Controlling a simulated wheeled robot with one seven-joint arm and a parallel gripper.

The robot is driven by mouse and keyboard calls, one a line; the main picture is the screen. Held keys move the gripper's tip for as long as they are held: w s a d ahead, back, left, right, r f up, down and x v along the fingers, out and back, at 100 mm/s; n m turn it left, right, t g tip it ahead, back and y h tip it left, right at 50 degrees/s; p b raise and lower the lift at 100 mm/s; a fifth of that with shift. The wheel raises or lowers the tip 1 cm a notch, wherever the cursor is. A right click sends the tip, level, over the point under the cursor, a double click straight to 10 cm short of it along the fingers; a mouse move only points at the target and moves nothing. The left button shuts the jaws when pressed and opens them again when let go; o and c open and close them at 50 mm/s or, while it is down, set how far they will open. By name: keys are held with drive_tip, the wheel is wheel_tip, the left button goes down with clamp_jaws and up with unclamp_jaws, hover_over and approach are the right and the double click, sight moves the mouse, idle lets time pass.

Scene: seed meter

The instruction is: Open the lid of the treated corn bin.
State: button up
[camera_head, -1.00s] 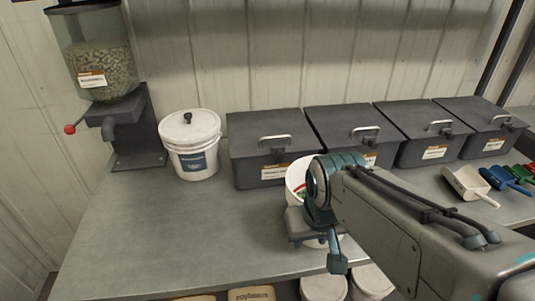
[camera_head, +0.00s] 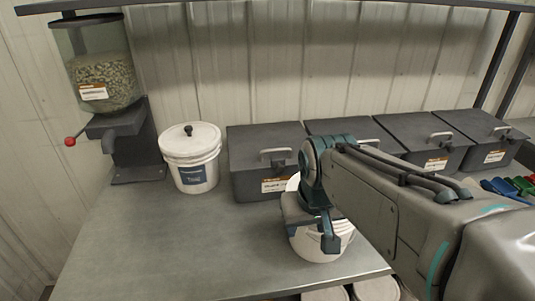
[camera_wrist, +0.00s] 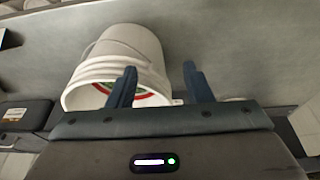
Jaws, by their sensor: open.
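Several dark grey lidded bins stand in a row along the wall in the head view: a left one (camera_head: 265,175), a second (camera_head: 335,127) mostly behind my arm, a third (camera_head: 428,150) and a right one (camera_head: 487,145). Each lid looks shut. Labels are too small to read, so I cannot tell which bin holds treated corn. My gripper (camera_wrist: 160,68) is open with two dark fingers apart and nothing clearly held between them. In the head view it hangs over the counter, in front of the left bins.
An open white bucket (camera_wrist: 125,50) is close by my fingers; it also shows below my wrist in the head view (camera_head: 318,245). A lidded white pail (camera_head: 190,160) and a seed hopper (camera_head: 105,85) stand left. Colored scoops (camera_head: 510,187) lie right. The left counter (camera_head: 150,240) is clear.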

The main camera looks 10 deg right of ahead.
drive_tip(key=t+b, duration=0.1)
drive_tip(key=b, duration=0.2)
approach(280, 166)
drive_tip(key=x, duration=0.9)
drive_tip(key=shift+f, duration=0.1)
clamp_jaws()
